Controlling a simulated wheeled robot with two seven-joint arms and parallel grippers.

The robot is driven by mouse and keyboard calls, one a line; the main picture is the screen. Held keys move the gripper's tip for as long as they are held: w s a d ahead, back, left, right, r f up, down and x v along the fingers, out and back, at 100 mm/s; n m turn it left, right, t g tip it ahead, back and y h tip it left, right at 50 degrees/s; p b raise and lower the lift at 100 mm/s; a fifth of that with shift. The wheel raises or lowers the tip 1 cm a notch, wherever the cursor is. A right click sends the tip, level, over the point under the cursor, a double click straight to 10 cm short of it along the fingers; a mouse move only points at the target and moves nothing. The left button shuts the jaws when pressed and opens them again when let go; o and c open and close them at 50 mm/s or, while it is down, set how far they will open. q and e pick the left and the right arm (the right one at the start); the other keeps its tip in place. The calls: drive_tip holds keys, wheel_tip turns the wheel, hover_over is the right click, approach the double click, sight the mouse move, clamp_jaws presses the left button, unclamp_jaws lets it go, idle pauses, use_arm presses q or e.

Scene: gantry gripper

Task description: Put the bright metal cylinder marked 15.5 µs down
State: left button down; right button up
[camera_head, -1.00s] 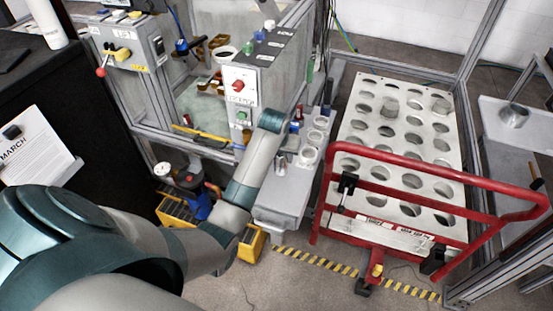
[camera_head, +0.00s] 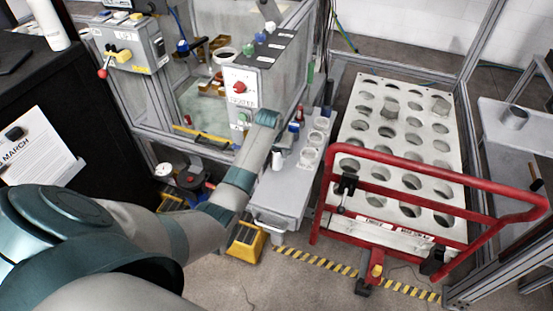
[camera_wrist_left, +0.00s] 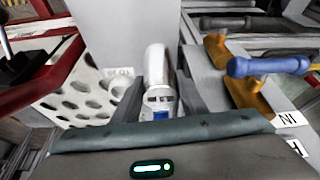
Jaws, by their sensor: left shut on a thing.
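In the left wrist view a bright metal cylinder (camera_wrist_left: 158,65) with a rounded, shiny side stands between the fingers of my left gripper (camera_wrist_left: 160,100). The gripper is shut on it. A small blue part shows at its near end, and no 15.5 µs marking can be read. In the head view my left arm reaches from the left to the narrow grey bench, and its gripper (camera_head: 284,138) is small and partly hidden by the wrist. My right gripper is not in view.
A white rack with rows of round holes (camera_head: 415,148) stands at the right, several holes empty. A red rail (camera_head: 440,168) crosses its front. The narrow grey bench (camera_head: 283,193) carries white ring-shaped holders (camera_head: 309,157). A control box (camera_head: 242,90) stands close beside the arm.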

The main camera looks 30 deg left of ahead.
sight(277, 159)
use_arm(q)
drive_tip(key=shift+f+p, duration=0.3)
drive_tip(key=shift+f, duration=1.5)
drive_tip(key=shift+f, duration=0.1)
drive_tip(key=c, duration=1.1)
unclamp_jaws()
drive_tip(key=shift+f, duration=0.1)
drive_tip(key=shift+s, duration=0.1)
drive_tip(key=v, duration=1.2)
